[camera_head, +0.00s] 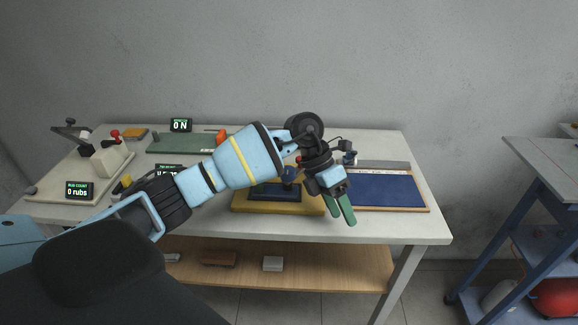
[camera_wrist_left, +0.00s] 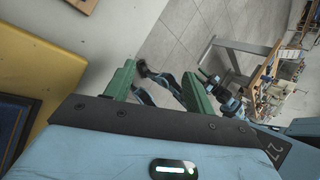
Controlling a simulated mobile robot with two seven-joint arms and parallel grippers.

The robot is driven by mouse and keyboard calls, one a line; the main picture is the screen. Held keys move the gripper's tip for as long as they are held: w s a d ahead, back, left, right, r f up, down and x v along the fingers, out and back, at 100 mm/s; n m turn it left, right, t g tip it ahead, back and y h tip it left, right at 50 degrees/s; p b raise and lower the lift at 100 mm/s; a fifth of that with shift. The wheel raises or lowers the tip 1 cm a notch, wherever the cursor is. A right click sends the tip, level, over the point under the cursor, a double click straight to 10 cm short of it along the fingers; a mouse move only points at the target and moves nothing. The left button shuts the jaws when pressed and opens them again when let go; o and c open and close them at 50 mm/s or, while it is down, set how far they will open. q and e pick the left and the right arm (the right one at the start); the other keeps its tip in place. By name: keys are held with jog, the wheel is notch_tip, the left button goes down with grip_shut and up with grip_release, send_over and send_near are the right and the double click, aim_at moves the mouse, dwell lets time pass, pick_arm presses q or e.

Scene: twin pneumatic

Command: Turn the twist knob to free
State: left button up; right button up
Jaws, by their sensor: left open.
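My left gripper (camera_head: 342,214) has green fingers, spread apart and empty, over the front of the table beside the yellow base's right end. The fingers also show apart in the left wrist view (camera_wrist_left: 158,70), with floor beyond them. A dark blue round part (camera_head: 290,174) shows above a dark block (camera_head: 270,192) on the yellow base (camera_head: 270,209); my left arm partly covers it. I cannot tell whether this is the twist knob. The yellow base also shows at the left of the left wrist view (camera_wrist_left: 38,62). My right gripper is out of view.
A blue mat in a wooden frame (camera_head: 385,208) lies at the right. A beige fixture with a red-knobbed part (camera_head: 115,134) stands at the left, with a "0 rubs" display (camera_head: 79,190). An "ON" display (camera_head: 181,125) stands behind a green board (camera_head: 180,144).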

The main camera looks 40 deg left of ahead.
aim_at(288, 170)
pick_arm(q)
jog(key=w+a+r+y, duration=0.1)
jog(key=a+r+y, duration=0.1)
jog(key=a, duration=0.3)
jog(key=w+a+r+n+y, duration=0.1)
jog(key=a+r+y, duration=0.1)
jog(key=a+r, duration=0.3)
jog(key=w+a+r+t+y, duration=0.1)
jog(key=a+r+y, duration=0.2)
jog(key=a, duration=0.3)
jog(key=shift+w+a+r+n, duration=0.2)
jog(key=shift+w+n, duration=0.1)
jog(key=shift+n, duration=0.1)
jog(key=shift+d+f, duration=0.1)
jog(key=shift+f, duration=3.85)
jog(key=c, duration=1)
